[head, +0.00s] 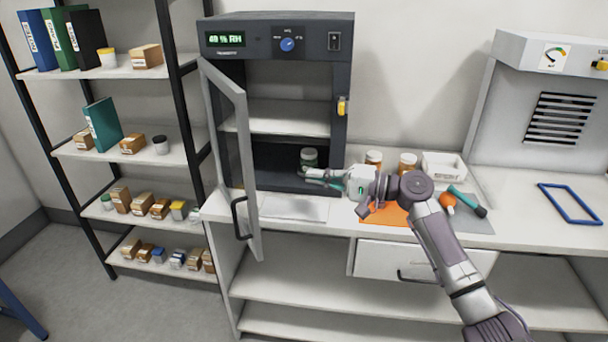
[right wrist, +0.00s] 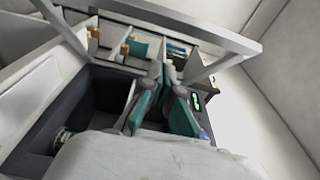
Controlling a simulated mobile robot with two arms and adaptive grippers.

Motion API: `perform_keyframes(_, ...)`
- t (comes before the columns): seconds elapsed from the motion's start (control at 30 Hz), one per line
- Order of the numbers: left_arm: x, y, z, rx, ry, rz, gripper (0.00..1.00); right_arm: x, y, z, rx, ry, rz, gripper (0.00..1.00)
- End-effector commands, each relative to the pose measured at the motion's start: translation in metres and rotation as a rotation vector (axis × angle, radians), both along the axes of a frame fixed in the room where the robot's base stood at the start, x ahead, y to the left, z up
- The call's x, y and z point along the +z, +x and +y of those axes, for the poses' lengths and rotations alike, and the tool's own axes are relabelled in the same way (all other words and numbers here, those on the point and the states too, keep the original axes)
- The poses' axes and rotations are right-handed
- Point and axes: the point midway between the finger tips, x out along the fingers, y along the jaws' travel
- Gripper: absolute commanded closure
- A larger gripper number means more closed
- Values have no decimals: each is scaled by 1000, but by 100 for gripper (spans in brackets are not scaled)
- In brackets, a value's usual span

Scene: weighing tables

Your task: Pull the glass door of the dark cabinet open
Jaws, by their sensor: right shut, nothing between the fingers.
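The dark cabinet (head: 277,27) stands on the bench with its front uncovered. Its glass door (head: 246,170), in a grey frame, stands swung well out from the left side. A dark handle (head: 238,218) is on the door's free edge, low down. My right gripper (head: 312,175) is shut and empty at the lower front of the cabinet opening, apart from the handle. In the right wrist view the teal-padded fingers (right wrist: 167,80) are together, with the grey door frame (right wrist: 190,22) across the top. My left gripper is out of view.
A jar (head: 309,158) stands inside the cabinet by my gripper. An orange mat (head: 384,214) lies under my arm. A shelf rack (head: 120,150) is left of the door.

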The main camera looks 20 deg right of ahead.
Motion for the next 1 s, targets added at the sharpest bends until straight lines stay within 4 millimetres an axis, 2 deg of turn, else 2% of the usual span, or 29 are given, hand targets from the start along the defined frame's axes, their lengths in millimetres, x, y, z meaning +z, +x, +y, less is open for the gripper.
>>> perform_keyframes(0.03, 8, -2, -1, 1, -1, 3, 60, 6, 7, 8, 2, 2, -2, 100)
perform_keyframes(0.37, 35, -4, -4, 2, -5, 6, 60, 6, 54, 61, 0, 1, -1, 100)
perform_keyframes(0.5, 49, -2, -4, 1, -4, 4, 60, 5, 52, 82, 0, -1, 0, 100)
perform_keyframes(0.63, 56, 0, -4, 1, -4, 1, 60, 3, 52, 94, -1, -3, -2, 100)
perform_keyframes(1.0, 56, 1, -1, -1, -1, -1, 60, 0, 51, 100, -2, -3, -3, 100)
